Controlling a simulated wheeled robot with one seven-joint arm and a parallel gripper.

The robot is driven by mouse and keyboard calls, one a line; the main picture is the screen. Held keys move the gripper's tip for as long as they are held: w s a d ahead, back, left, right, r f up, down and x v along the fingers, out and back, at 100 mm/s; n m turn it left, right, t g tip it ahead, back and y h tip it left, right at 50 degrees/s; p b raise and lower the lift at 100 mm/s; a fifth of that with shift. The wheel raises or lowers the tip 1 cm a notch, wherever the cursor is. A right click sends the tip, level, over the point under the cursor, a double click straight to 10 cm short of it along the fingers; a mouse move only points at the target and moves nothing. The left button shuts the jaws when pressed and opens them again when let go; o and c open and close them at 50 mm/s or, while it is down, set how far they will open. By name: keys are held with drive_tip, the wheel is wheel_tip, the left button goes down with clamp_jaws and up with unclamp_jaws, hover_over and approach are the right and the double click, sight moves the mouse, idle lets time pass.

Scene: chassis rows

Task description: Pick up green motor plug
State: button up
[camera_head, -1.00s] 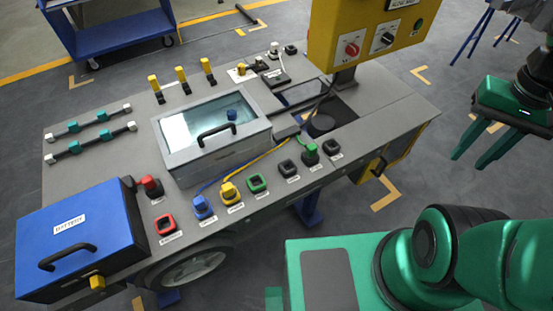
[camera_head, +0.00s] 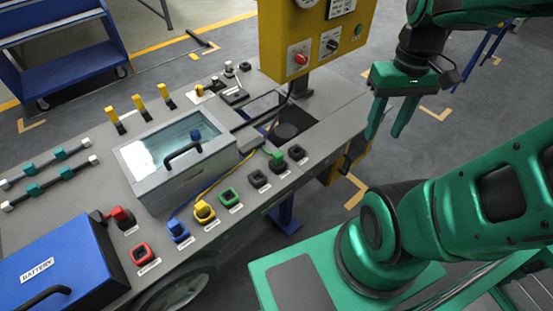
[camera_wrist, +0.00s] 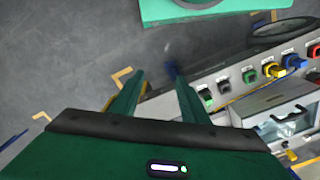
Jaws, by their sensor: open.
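The green motor plug (camera_head: 277,158) stands upright in a dark socket in the front row of the grey bench (camera_head: 330,135). It also shows small in the wrist view (camera_wrist: 208,98), right of my fingers. An empty green-rimmed socket (camera_head: 230,197) is further left in that row. My gripper (camera_head: 389,128) is open and empty, with its two fingers pointing down. It hangs in the air to the right of the plug, apart from it.
Yellow (camera_head: 204,211), blue (camera_head: 178,230) and red (camera_head: 121,216) plugs stand left in the row. A lidded clear-topped box (camera_head: 180,165) lies behind. A yellow control box (camera_head: 315,40) rises at the back, close to my gripper. A blue battery (camera_head: 55,270) is front left.

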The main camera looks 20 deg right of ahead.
drive_tip(key=w+a+f+n, duration=0.2)
drive_tip(key=w+f+n, duration=0.1)
drive_tip(key=w+n, duration=0.5)
drive_tip(key=n+g+y, duration=0.1)
drive_tip(key=n+y, duration=0.3)
drive_tip(key=n, duration=1.2)
approach(278, 153)
drive_tip(key=shift+n, duration=0.4)
drive_tip(key=x, duration=0.4)
drive_tip(key=shift+s+f, duration=0.15)
drive_tip(key=shift+x, duration=3.05)
drive_tip(key=shift+a, duration=0.1)
clamp_jaws()
